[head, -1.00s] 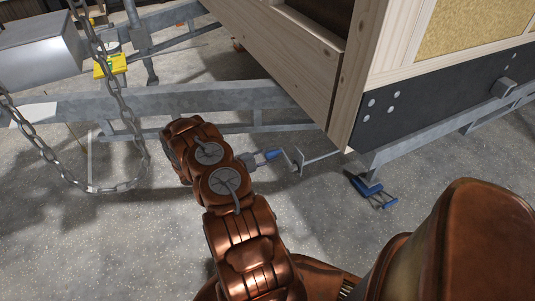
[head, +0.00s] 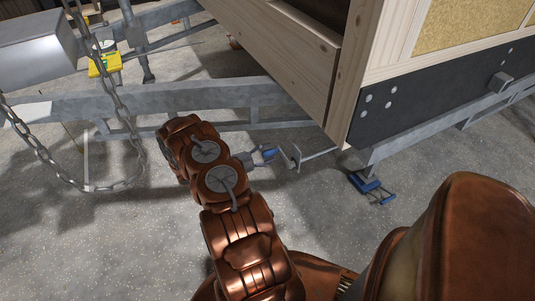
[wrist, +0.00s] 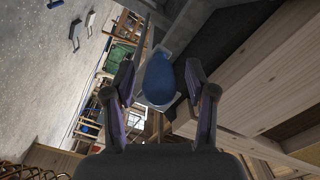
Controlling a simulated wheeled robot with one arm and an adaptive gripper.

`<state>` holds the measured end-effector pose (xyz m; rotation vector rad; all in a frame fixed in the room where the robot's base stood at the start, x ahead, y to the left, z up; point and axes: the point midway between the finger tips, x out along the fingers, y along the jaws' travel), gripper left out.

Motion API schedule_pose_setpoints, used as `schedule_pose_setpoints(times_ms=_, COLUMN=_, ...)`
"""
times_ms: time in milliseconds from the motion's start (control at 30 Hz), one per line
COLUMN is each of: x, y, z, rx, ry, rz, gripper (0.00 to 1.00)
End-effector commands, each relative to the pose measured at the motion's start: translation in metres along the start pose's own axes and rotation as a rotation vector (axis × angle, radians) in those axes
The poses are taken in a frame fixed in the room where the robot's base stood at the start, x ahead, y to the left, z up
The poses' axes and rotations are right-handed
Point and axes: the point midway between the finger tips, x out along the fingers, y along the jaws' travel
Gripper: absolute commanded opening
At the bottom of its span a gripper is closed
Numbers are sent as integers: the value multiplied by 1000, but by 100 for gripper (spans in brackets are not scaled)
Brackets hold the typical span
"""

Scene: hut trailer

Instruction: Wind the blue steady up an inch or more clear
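The blue steady (head: 368,186) is under the trailer's corner, its foot at the concrete floor; whether it touches is too small to tell. My gripper (head: 264,157) is at the blue handle.
The wooden hut wall (head: 300,60) overhangs just above the crank. A galvanised trailer rail (head: 180,103) runs behind my arm. A hanging chain (head: 125,125) is at the left, and a yellow item (head: 104,65) sits beyond it. The floor in front is clear.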

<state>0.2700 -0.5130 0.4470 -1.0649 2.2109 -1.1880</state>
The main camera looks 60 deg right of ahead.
Motion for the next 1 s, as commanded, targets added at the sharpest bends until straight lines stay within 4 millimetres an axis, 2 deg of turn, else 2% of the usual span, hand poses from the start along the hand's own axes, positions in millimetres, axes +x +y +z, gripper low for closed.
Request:
schedule_pose_setpoints(times_ms=233, x=0, y=-1, z=0, rx=1, ry=-1, rz=-2, gripper=57)
schedule_pose_setpoints(times_ms=367, x=-7, y=-2, z=1, rx=2, ry=-2, rz=-2, gripper=57)
schedule_pose_setpoints(times_ms=467, x=-20, y=-2, z=1, rx=2, ry=-4, rz=-4, gripper=57)
schedule_pose_setpoints(times_ms=800, x=-84, y=-2, z=1, rx=4, ry=-4, rz=-4, gripper=57)
schedule_pose_setpoints(times_ms=1000, x=-110, y=-1, z=1, rx=3, ry=-3, rz=-2, gripper=57)
